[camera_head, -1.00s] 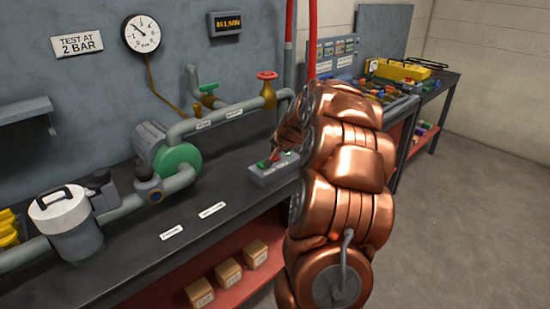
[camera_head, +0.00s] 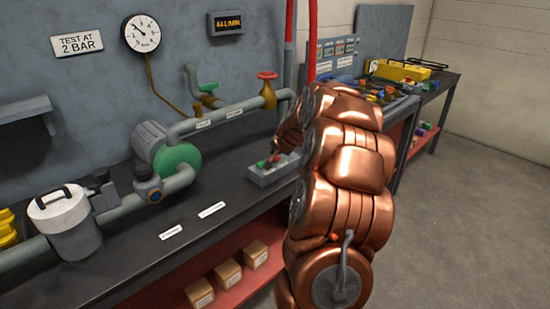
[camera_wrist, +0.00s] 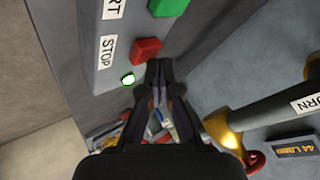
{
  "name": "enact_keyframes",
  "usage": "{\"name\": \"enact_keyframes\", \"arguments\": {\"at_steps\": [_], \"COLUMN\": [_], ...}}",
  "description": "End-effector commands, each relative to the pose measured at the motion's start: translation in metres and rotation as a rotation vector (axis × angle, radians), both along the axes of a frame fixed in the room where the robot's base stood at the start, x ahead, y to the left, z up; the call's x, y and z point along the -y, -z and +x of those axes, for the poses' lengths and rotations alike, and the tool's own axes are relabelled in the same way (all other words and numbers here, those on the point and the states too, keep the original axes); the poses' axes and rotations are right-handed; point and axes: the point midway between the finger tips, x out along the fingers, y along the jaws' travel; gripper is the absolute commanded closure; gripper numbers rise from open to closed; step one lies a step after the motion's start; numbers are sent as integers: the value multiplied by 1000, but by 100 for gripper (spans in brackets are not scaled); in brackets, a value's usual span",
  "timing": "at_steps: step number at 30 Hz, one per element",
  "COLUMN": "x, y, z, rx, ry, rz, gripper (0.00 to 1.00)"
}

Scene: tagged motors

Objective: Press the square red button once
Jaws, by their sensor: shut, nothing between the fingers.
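The square red button (camera_wrist: 147,50) sits beside the STOP label on the grey control box (camera_wrist: 92,70) in the wrist view. My gripper (camera_wrist: 159,64) is shut and empty, with its fingertips right by the button's lower right edge. I cannot tell whether they touch it.
Grey pipes with a red-handled valve (camera_head: 267,75) run behind the box. A brass fitting (camera_wrist: 225,130) and a pipe are to the right in the wrist view. A display (camera_head: 226,23) reads 44 L/MIN. The bench (camera_head: 215,195) in front of the pipes is mostly clear.

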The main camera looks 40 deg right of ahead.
Motion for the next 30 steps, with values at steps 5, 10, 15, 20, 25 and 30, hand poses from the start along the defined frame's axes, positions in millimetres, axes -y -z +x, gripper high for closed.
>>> {"name": "enact_keyframes", "arguments": {"at_steps": [5, 10, 15, 20, 25, 30], "x": [0, 0, 0, 0, 0, 0], "y": [2, 4, 5, 7, 9, 9], "z": [0, 0, 0, 0, 0, 0], "rx": [0, 0, 0, 0, 0, 0], "ry": [0, 0, 0, -1, -1, -1], "rz": [0, 0, 0, 1, 1, 1], "gripper": [100, 100, 100, 100, 100, 100]}}
